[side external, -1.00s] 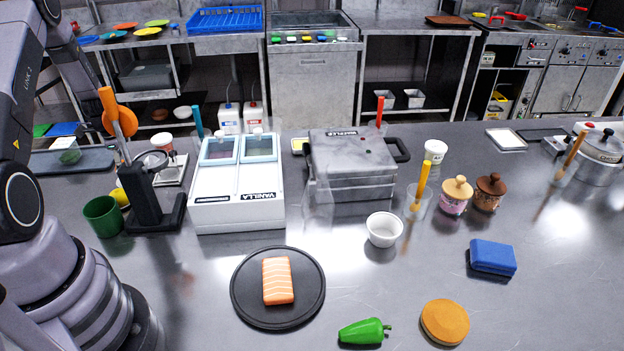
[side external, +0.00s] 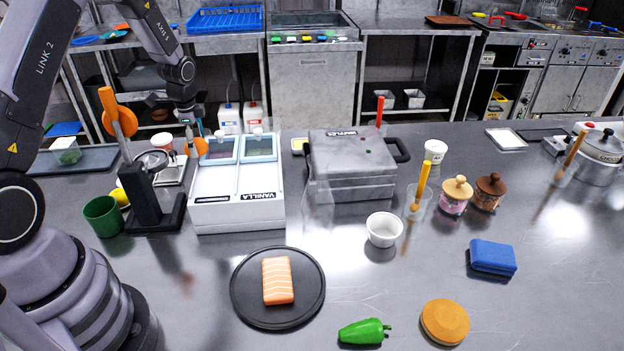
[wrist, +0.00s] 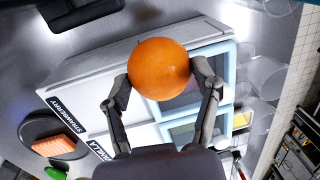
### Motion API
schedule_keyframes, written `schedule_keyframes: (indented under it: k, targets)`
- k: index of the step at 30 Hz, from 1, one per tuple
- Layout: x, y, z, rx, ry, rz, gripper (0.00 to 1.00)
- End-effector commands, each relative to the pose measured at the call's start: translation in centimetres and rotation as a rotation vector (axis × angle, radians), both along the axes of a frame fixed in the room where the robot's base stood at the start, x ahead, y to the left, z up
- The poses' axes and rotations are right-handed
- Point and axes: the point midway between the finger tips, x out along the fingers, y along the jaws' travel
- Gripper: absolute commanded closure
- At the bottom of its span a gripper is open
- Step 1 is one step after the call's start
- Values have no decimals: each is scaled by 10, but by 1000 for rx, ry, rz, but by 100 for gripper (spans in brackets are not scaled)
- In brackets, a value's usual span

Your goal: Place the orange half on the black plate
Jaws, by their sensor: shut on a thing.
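The orange half (wrist: 160,68) is between the fingers of my gripper (wrist: 163,80) in the wrist view, its rounded peel facing the camera. In the side external view the orange half (side external: 201,147) and my gripper (side external: 190,130) are above the back left of the white topping box. The black plate (side external: 240,297) lies flat at the front middle of the counter, well in front of and right of my gripper. A salmon piece (side external: 277,280) lies on the plate's middle, with bare rim around it. The plate also shows at lower left in the wrist view (wrist: 35,125).
The white box (side external: 237,212) stands between my gripper and the plate. A waffle maker (side external: 350,170) and a white bowl (side external: 384,230) are to its right. A green pepper (side external: 364,331) is near the plate's front right. A black stand (side external: 148,195) and green cup (side external: 102,215) are left.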

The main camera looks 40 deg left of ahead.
Motion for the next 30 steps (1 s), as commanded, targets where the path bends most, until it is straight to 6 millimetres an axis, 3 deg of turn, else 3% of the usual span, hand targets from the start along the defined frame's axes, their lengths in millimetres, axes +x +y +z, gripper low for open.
schedule_keyframes:
  k: [1,8,12,18,24,30]
  targets:
    - [5,-26,-2,1,4,-75,74]
    - [8,-125,-11,7,6,-374,74]
    - [-3,-188,-15,7,7,-577,74]
    - [-35,-266,-24,1,9,-896,74]
    - [-78,-328,-32,-9,4,-1247,74]
    - [-100,-351,-37,-18,0,-1403,74]
